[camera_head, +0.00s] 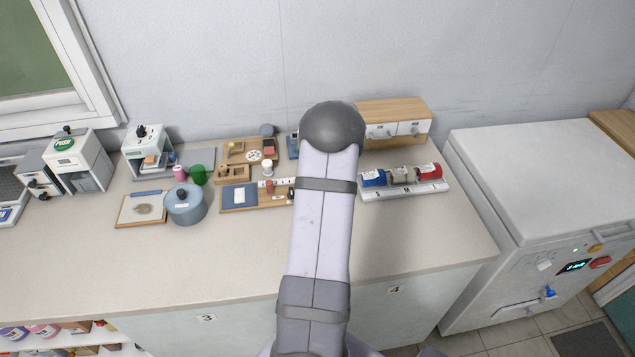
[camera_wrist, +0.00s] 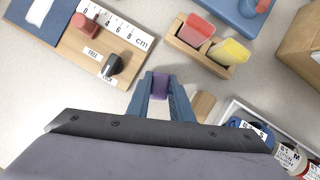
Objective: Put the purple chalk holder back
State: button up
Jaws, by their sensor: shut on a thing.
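My gripper (camera_wrist: 161,78) is shut on the purple chalk holder (camera_wrist: 160,88), which shows as a small purple piece between the two blue fingers in the wrist view. Its lower part is hidden by the fingers and the gripper body. A wooden rack (camera_wrist: 186,52) lies beyond the gripper, up and to the right in the wrist view. It holds a red chalk holder (camera_wrist: 194,30) and a yellow chalk holder (camera_wrist: 230,53). The held piece is apart from the rack in the picture. In the head view my arm hides the gripper and the rack.
A wooden board with a ruler (camera_wrist: 113,28) and a black knob (camera_wrist: 113,65) is at the left of the wrist view. A white tray with labelled rolls (camera_head: 405,190) stands right of my arm. A grey-blue pot (camera_head: 185,205) is at left. The counter's front is clear.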

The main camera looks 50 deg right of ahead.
jog(key=shift+f, duration=0.15)
jog(key=o, duration=0.9)
jog(key=shift+s+r, duration=0.15)
jog(key=shift+r, duration=0.5)
jog(key=b+v, duration=0.2)
jog(key=v, duration=0.9)
jog(key=shift+a, duration=0.1)
